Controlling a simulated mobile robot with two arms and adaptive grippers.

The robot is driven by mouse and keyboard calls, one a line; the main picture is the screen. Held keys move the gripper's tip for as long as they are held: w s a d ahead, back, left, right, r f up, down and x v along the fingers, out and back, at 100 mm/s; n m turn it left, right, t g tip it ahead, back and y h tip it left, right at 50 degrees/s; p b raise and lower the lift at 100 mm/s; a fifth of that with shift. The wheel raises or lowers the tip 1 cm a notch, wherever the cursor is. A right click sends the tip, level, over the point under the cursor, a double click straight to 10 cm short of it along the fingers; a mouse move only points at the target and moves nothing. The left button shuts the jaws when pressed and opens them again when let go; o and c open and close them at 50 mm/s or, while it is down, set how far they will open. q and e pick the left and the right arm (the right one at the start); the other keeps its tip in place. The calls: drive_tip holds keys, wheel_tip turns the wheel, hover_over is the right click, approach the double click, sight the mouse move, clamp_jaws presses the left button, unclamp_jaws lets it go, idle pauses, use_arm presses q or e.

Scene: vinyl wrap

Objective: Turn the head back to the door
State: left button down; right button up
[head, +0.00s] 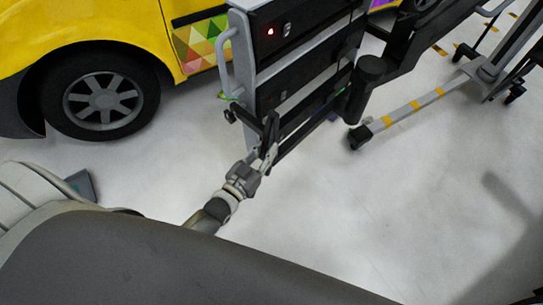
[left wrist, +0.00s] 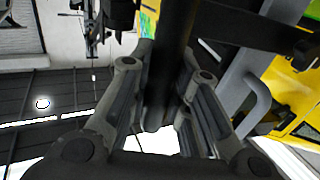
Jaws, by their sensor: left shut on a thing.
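A yellow vehicle (head: 105,33) stands at the upper left of the head view, with a dark wheel and a panel of coloured triangles low on its side. Only its lower part shows, and I cannot tell where its door's edges are. My left gripper (head: 268,142) is at the lower left corner of a grey and black equipment unit (head: 305,60), in front of the vehicle. In the left wrist view its two fingers (left wrist: 168,85) are shut on a dark upright bar (left wrist: 170,50). My right gripper is not in view.
A black arm and post (head: 370,75) join the unit to a wheeled stand at the upper right. The stand's grey leg with yellow bands (head: 412,107) lies along the floor. The pale floor (head: 390,200) is clear at lower right.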

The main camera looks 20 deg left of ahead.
use_arm(q)
drive_tip(key=shift+m+h, duration=0.3)
drive_tip(key=shift+h, duration=0.1)
drive_tip(key=w+a+b, duration=0.1)
drive_tip(key=w+a, duration=0.1)
drive_tip(key=a, duration=0.1)
drive_tip(key=w+a+b, duration=0.1)
drive_tip(key=w+a, duration=0.2)
drive_tip(key=a, duration=0.1)
drive_tip(key=w+a+b, duration=0.1)
drive_tip(key=w+a, duration=0.2)
drive_tip(key=a, duration=0.1)
drive_tip(key=shift+w+b, duration=0.15)
drive_tip(key=shift+b, duration=0.25)
drive_tip(key=c, duration=1.3)
unclamp_jaws()
drive_tip(key=shift+d, duration=0.1)
drive_tip(key=v, duration=1.2)
drive_tip(key=shift+r, duration=0.15)
